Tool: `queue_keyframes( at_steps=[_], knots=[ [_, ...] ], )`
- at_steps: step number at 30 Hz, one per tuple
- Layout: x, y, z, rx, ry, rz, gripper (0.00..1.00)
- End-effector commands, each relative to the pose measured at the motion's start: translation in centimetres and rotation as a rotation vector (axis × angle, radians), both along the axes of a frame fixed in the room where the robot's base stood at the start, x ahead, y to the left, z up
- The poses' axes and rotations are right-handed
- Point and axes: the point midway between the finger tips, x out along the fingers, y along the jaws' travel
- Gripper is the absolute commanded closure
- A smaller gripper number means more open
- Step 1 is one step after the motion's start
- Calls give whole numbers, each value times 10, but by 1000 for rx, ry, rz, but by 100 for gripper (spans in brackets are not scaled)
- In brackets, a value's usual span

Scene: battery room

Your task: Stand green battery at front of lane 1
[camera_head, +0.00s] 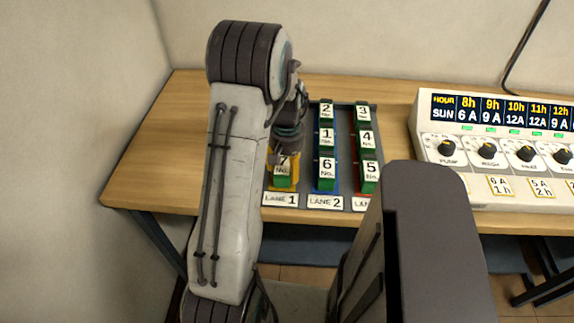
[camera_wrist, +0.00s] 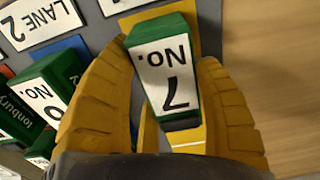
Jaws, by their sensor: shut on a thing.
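The green battery No. 7 (camera_head: 282,171) has a white label and is at the front end of the yellow lane 1, just behind the LANE 1 plate (camera_head: 281,200). In the wrist view, battery No. 7 (camera_wrist: 164,68) is between the yellow fingers of my gripper (camera_wrist: 163,62), which is shut on it. It looks slightly turned against the yellow strip (camera_wrist: 184,20). I cannot tell whether its base touches the lane floor. In the head view my gripper (camera_head: 287,150) is partly hidden by my arm, and the back of lane 1 is covered.
Blue lane 2, to the right, holds green batteries 2, 1 and 6 (camera_head: 327,168). Red lane 3 holds 3, 4 and 5 (camera_head: 369,172). A white control panel (camera_head: 500,150) with dials stands at the right. The wooden table (camera_head: 165,150) is clear at the left.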

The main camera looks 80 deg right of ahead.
Motion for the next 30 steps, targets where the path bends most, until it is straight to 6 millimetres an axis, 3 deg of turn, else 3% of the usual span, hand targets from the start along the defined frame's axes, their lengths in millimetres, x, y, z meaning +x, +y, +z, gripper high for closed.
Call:
queue_keyframes(
  at_steps=[4,5,12,23,30],
  knots=[
    [0,-1,-3,-2,0,0,77],
    [0,0,-3,0,0,0,38],
    [0,0,-2,0,0,0,16],
    [0,0,2,0,0,0,16],
    [0,-1,34,-5,1,0,16]
  ],
)
